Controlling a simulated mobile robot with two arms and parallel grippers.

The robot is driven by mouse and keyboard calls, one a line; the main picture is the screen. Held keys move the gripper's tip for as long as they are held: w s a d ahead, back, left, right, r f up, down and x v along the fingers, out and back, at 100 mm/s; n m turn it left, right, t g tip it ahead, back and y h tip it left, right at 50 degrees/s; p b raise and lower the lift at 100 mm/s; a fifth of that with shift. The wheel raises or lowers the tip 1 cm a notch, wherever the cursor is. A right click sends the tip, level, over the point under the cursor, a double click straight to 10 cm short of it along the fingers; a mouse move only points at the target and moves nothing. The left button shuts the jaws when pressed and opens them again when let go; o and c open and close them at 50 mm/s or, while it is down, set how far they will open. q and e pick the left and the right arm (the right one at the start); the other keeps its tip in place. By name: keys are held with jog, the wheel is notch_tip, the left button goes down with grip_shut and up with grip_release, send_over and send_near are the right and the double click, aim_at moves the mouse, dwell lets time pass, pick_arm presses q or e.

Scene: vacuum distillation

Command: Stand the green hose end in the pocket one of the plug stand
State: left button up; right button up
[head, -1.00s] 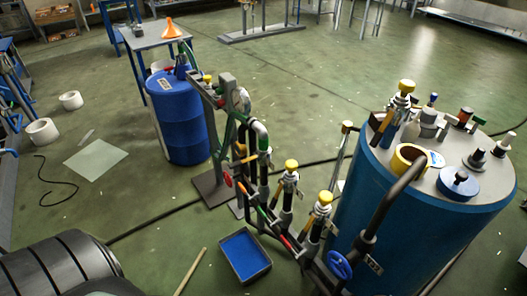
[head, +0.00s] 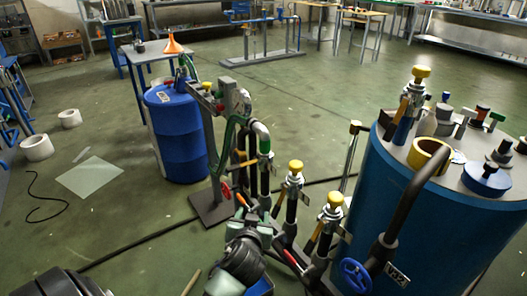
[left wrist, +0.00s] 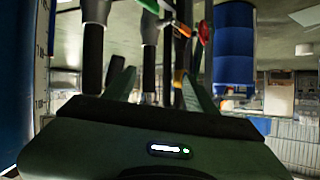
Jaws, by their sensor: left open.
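A green hose (head: 229,128) hangs in a curve at the grey upright post (head: 214,140) beside the blue drum; I cannot make out its end. I cannot clearly pick out the plug stand or its pocket one. My left gripper (head: 249,212) is open in front of the pipework, low in the head view and below the hose. In the left wrist view the two fingers of my left gripper (left wrist: 158,88) are spread, with dark pipes and a red and green part (left wrist: 203,32) beyond them. I see nothing held. My right gripper is out of view.
Yellow-capped valves (head: 295,168) and a blue handwheel (head: 355,274) stand close on the right, before a large blue tank (head: 410,220). A blue drum (head: 182,135) stands behind the post. A blue tray (head: 262,287) is mostly hidden under my arm.

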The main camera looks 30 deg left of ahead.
aim_at(265, 150)
pick_arm(q)
jog(key=w+a+r+t, duration=0.1)
jog(key=w+a+r, duration=0.1)
jog(key=w, duration=0.3)
jog(key=w+a+r+n+t+y, duration=0.1)
jog(key=w+a+r+t, duration=0.1)
jog(key=w, duration=0.4)
jog(key=w+a+r+t+y, duration=0.1)
jog(key=w+a+r, duration=0.2)
jog(key=w+r, duration=0.3)
jog(key=shift+w+a+r, duration=0.1)
jog(key=shift+a, duration=0.15)
jog(key=shift+r, duration=0.1)
grip_shut()
